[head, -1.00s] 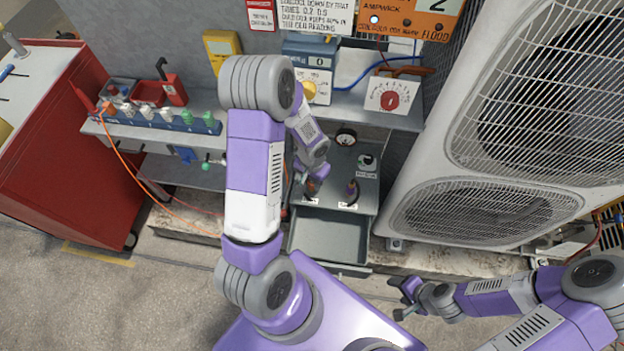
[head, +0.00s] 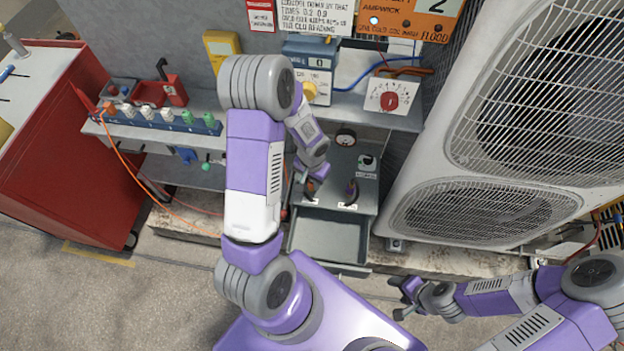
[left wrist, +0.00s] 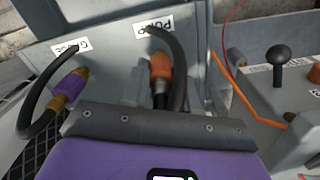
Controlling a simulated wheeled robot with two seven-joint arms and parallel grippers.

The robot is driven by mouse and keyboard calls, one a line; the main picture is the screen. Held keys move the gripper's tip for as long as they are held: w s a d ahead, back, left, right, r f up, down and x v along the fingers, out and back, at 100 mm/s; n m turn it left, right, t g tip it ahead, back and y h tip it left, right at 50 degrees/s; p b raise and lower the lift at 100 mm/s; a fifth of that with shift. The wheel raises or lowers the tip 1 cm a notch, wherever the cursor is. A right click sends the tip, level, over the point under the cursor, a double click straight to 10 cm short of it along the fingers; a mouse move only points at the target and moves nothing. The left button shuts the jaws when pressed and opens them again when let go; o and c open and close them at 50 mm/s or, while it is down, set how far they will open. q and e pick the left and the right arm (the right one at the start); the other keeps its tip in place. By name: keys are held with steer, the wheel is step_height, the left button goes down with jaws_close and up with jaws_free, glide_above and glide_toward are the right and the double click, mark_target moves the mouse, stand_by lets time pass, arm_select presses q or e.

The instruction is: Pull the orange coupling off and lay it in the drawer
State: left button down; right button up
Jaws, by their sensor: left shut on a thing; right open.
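The orange coupling (left wrist: 161,72) shows in the left wrist view below the PUMP label, with a black hose looping beside it. In the head view it is a small orange spot (head: 310,186) on the grey unit above the drawer. My left gripper (head: 312,181) is shut on it; the fingertips are mostly hidden. I cannot tell whether the coupling is still seated on its port. A purple coupling (left wrist: 70,86) with its own hose sits beside it, also in the head view (head: 351,190). The grey drawer (head: 330,262) is pulled open below and looks empty. My right gripper (head: 402,300) is open and empty.
A shelf above holds a blue meter (head: 308,68), a white box with a red dial (head: 391,97) and a rack of plugs (head: 165,119). A large condenser (head: 430,165) stands close on the right, a red cabinet (head: 60,150) on the left. Floor in front is clear.

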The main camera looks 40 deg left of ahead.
arm_select(q)
steer(key=shift+r, duration=0.1)
steer(key=shift+r+p, duration=1.65)
steer(key=shift+r, duration=0.5)
